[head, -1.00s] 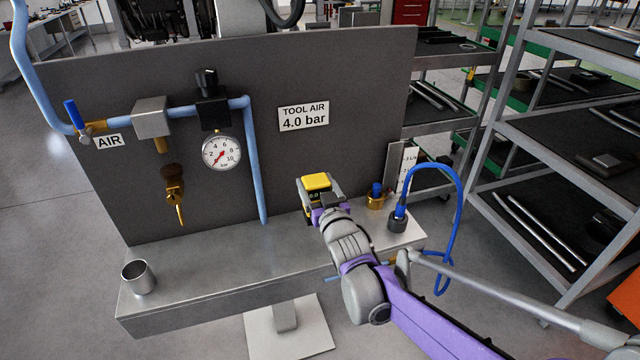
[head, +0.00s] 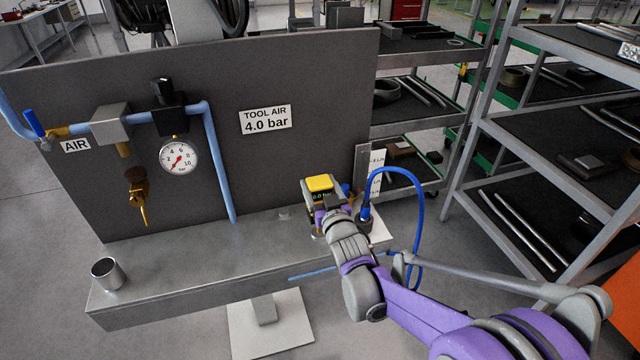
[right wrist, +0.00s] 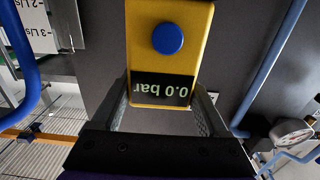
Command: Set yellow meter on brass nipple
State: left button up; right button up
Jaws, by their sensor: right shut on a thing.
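The yellow meter (head: 319,183) is in my right gripper (head: 324,199), above the right part of the bench. In the right wrist view, the meter (right wrist: 171,45) sits between the two fingers of the gripper (right wrist: 162,98). It has a blue round button and a dark display reading 0.0 bar, upside down in that view. A brass fitting with a blue top (head: 346,190) shows just right of the meter, mostly hidden by my gripper. I cannot tell whether it is the brass nipple, or whether the meter touches anything. My left gripper is out of view.
A blue hose (head: 419,215) loops up from a dark fitting right of my gripper. A metal cup (head: 108,273) stands at the bench's left end. The grey panel (head: 225,95) carries pipes and a round gauge (head: 179,157). Shelves (head: 560,140) stand to the right.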

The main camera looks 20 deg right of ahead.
aim_at(319, 202)
jog(key=shift+a+f+b, duration=0.1)
jog(key=shift+f+b, duration=0.3)
jog(key=shift+f, duration=0.3)
jog(key=shift+f+b, duration=1.4)
jog(key=shift+f, duration=0.7)
jog(key=shift+f+b, duration=0.55)
jog(key=shift+f, duration=0.05)
jog(key=o, duration=1.4)
jog(key=shift+s, duration=0.1)
jog(key=s, duration=1.1)
jog(key=shift+d, duration=0.2)
